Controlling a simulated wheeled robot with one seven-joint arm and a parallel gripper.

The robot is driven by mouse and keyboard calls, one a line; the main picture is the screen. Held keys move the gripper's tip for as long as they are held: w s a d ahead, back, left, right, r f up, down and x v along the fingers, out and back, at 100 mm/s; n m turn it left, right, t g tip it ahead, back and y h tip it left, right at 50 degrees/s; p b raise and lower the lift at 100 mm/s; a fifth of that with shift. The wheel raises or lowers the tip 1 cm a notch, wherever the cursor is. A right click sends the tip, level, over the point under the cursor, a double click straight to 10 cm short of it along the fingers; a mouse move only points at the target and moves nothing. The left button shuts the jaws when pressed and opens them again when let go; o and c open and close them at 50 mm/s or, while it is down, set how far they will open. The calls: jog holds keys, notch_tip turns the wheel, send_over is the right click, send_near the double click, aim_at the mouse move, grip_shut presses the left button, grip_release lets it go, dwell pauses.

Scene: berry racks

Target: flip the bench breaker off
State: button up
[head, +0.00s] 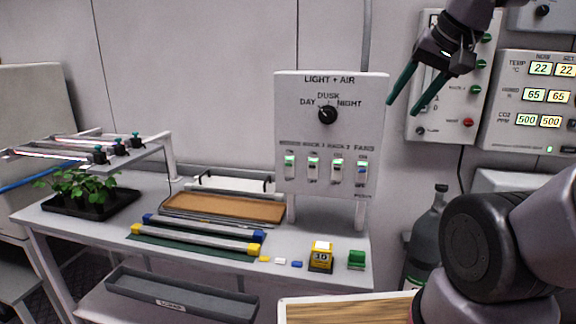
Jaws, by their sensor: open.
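The white LIGHT + AIR panel (345,91) stands at the back of the bench. It has a dark dial (327,115) and a row of several rocker switches, with the leftmost switch (289,167) lit green; the small label above it is hard to read. To its right, a wall panel (428,25) has green indicators, a red button (467,122) and small labels, partly hidden behind my gripper. I cannot tell which control is the bench breaker. My gripper (403,108) is open and empty, its green fingers pointing down in front of this wall panel, apart from the switches.
The bench (60,222) holds a plant tray (125,205), a cork-coloured tray (210,206), bar lamps (190,240) and small blocks. A display panel (520,58) hangs at right. A dark bottle (427,230) stands right of the bench. Space before the LIGHT + AIR switches is clear.

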jog(key=c, duration=0.5)
jog(key=shift+w+a+r, duration=0.1)
jog(key=shift+w+a, duration=0.05)
jog(key=shift+w, duration=0.1)
grip_shut()
jog(key=w+a+f+g, duration=0.2)
jog(key=w+a+g, duration=0.1)
jog(key=w+a, duration=0.85)
jog(key=w+a+f+n+g+h, duration=0.1)
jog(key=w+a+f+h, duration=0.1)
jog(key=w+a+f, duration=0.4)
jog(key=w+a, duration=0.1)
jog(key=a, duration=0.3)
jog(key=shift+w+a+f+h, duration=0.2)
jog(key=shift+f+h, duration=0.1)
jog(key=shift+h, duration=0.1)
